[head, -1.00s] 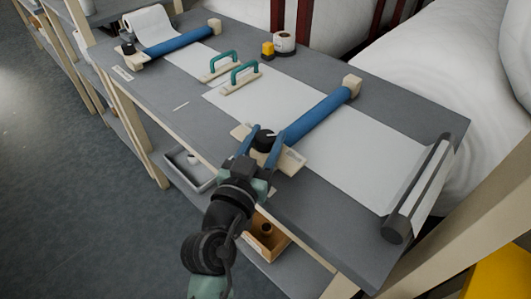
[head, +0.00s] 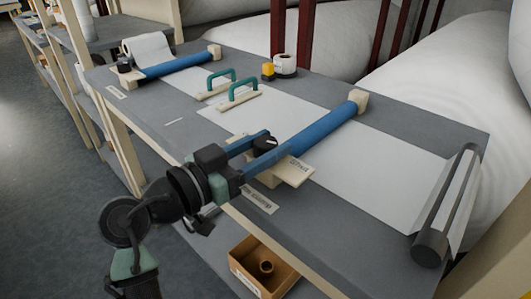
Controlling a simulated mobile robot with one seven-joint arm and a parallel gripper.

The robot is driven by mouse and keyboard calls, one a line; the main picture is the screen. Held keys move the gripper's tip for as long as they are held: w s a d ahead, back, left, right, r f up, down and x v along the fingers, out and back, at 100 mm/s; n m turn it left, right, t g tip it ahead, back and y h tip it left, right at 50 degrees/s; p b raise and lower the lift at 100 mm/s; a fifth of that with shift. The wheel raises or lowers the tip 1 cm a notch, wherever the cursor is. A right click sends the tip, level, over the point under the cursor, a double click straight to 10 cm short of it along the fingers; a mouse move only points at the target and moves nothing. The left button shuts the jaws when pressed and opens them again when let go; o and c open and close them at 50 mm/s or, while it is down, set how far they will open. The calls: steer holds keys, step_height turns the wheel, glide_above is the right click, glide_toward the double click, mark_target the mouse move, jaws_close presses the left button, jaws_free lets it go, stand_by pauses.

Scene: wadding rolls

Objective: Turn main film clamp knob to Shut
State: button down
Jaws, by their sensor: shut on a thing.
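The near film clamp has a long blue bar (head: 325,128) lying across the white film (head: 385,175), with a pale block at each end. Its black knob (head: 265,143) stands on a pale plate (head: 290,172) at the bar's near end. My gripper (head: 263,146) reaches in from the left and is shut on the knob, one blue finger on each side. A small light mark shows on the knob's top, but its exact direction is hard to tell. The plate carries small lettering right of the knob. A white label (head: 259,200) on the table edge is too small to read surely.
A second blue bar (head: 178,65) with its own black knob (head: 124,64) lies at the back left. Two green handles (head: 238,89) stand mid-table. A dark roller (head: 445,205) lies at the right. A cardboard box (head: 262,268) sits below the table edge.

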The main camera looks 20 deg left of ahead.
stand_by(0.5)
steer(key=shift+c, duration=1.7)
jaws_free()
steer(key=v, duration=1.3)
steer(key=shift+p, duration=0.3)
steer(key=shift+w, duration=0.15)
